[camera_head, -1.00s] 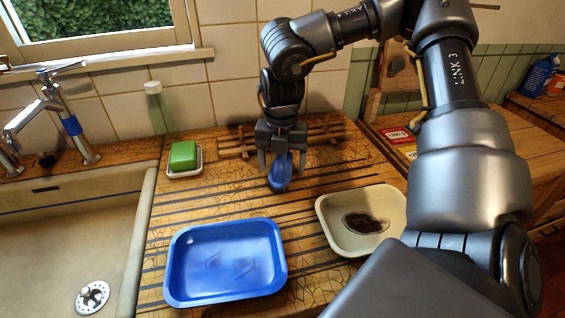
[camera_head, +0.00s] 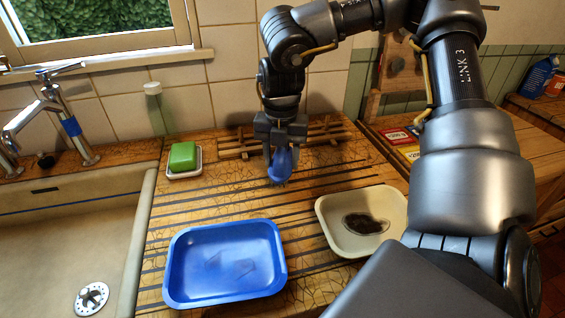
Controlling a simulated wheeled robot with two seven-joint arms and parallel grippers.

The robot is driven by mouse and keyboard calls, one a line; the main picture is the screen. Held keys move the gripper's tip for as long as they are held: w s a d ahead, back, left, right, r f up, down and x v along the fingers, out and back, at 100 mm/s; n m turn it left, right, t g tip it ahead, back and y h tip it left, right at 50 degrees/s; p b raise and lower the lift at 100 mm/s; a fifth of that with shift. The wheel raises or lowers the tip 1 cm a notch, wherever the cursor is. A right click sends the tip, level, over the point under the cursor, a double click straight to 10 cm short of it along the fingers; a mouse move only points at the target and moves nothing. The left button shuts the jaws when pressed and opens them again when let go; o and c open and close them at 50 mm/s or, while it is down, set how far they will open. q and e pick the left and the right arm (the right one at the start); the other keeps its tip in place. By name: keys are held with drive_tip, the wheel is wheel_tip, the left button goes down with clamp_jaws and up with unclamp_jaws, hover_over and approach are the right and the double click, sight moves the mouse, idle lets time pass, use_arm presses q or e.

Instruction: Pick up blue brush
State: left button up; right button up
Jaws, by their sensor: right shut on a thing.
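The blue brush (camera_head: 280,165) is between the fingers of my right gripper (camera_head: 279,154), over the grooved wooden drainboard in front of the wooden rack. The gripper points down and is shut on the brush. The brush's lower end shows below the fingers, close to the board. I cannot tell whether it touches the board. My left gripper is not in view.
A blue tray (camera_head: 176,262) and a cream bowl (camera_head: 330,238) with dark contents stand in front. A green sponge (camera_head: 183,156) sits on a white dish at left. The sink (camera_head: 50,235) is further left. A wooden rack (camera_head: 232,146) and tiled wall are behind.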

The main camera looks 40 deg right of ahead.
wheel_tip(320, 180, up, 8)
drive_tip(key=shift+r, duration=0.1)
